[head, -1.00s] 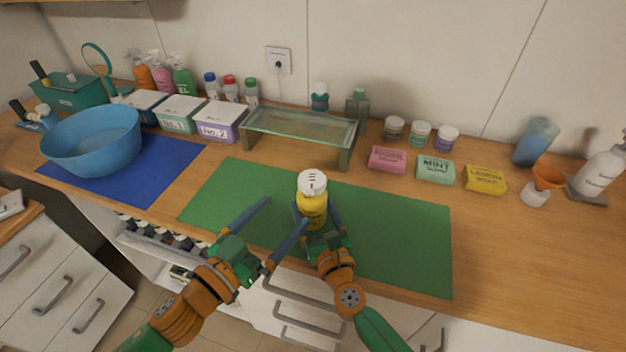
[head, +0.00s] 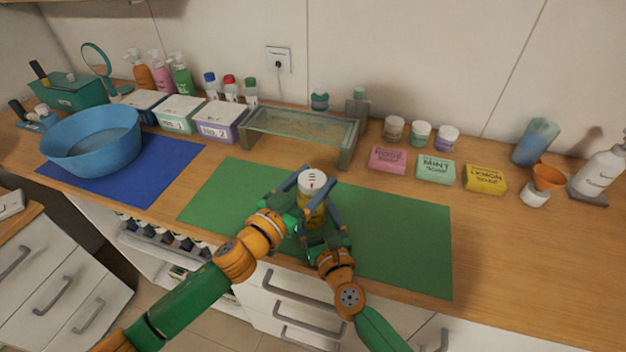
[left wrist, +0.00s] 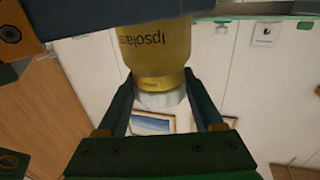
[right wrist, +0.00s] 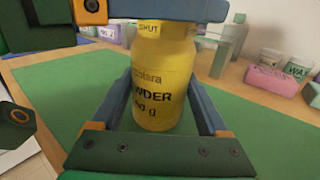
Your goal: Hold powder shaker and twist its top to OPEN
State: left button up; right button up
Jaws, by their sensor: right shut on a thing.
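The powder shaker (head: 313,214) is a yellow bottle with a white top (head: 313,180), standing upright over the green mat (head: 405,235). My right gripper (right wrist: 163,75) is shut on the yellow body, one finger on each side. The label and the word SHUT near the neck show in the right wrist view. My left gripper (left wrist: 158,88) is open, with its fingers on either side of the white top (left wrist: 160,98). The top appears inverted in the left wrist view; contact with the fingers cannot be told.
A glass shelf (head: 300,128) stands behind the mat. Pink, mint and yellow soaps (head: 436,169) lie at right. A blue basin (head: 92,143) sits on a blue mat at left. The right part of the green mat is clear.

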pick_arm(q)
jog(key=shift+d, duration=0.1)
jog(key=c, duration=0.5)
jog(key=shift+s+d+n+t+y, duration=0.1)
jog(key=shift+n+t+y, duration=0.4)
jog(key=shift+n+y, duration=0.25)
jog(key=shift+n+t+y, duration=0.6)
jog(key=shift+n+y, duration=0.15)
jog(key=shift+y, duration=0.6)
jog(key=o, duration=1.4)
jog(key=v, duration=1.2)
jog(key=shift+r, duration=0.1)
